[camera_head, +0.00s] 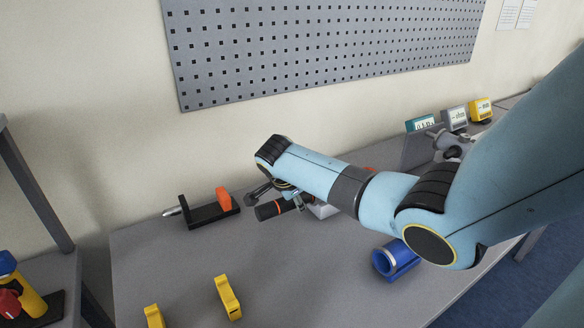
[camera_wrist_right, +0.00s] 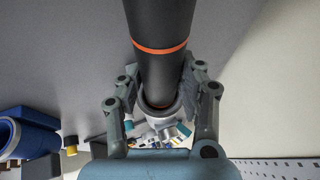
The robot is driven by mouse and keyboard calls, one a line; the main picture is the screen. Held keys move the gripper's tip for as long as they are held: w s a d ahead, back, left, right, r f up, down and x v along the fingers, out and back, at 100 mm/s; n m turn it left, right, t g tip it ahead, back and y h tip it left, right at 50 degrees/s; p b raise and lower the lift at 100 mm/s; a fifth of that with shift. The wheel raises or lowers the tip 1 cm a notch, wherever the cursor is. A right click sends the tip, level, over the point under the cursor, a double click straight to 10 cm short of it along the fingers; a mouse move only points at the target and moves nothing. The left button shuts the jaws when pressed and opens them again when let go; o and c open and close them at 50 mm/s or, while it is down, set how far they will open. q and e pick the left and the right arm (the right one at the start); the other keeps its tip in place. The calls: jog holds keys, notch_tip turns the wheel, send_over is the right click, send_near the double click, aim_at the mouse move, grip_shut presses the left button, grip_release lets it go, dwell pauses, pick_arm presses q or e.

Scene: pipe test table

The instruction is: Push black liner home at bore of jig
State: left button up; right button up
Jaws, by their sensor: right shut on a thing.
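The black liner (camera_head: 268,210) is a dark tube with an orange ring. My right gripper (camera_head: 290,201) is shut on it beyond the back left of the table's middle. The wrist view shows the liner (camera_wrist_right: 161,65) running between the two fingers (camera_wrist_right: 163,92) and out past the top edge. A blue block with a round, pale-rimmed bore (camera_head: 388,262) lies on the table, right of and nearer than the gripper; it looks like the jig. It shows at the wrist view's lower left (camera_wrist_right: 35,127), apart from the liner. My left gripper is out of view.
A black base with an orange block (camera_head: 223,200) stands left of the liner. Two yellow pieces (camera_head: 228,297) (camera_head: 154,316) stand at the front. Small instrument boxes (camera_head: 454,119) stand at the back right. A perforated panel (camera_head: 320,45) hangs behind. The table's middle (camera_head: 300,265) is clear.

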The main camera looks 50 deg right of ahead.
jog(key=shift+d+r, duration=0.1)
jog(key=shift+d, duration=0.05)
jog(key=o, duration=1.3)
jog(key=shift+s, duration=0.1)
jog(key=shift+r, duration=0.1)
jog(key=v, duration=1.1)
jog(key=shift+a+r, duration=0.3)
jog(key=shift+s, duration=0.1)
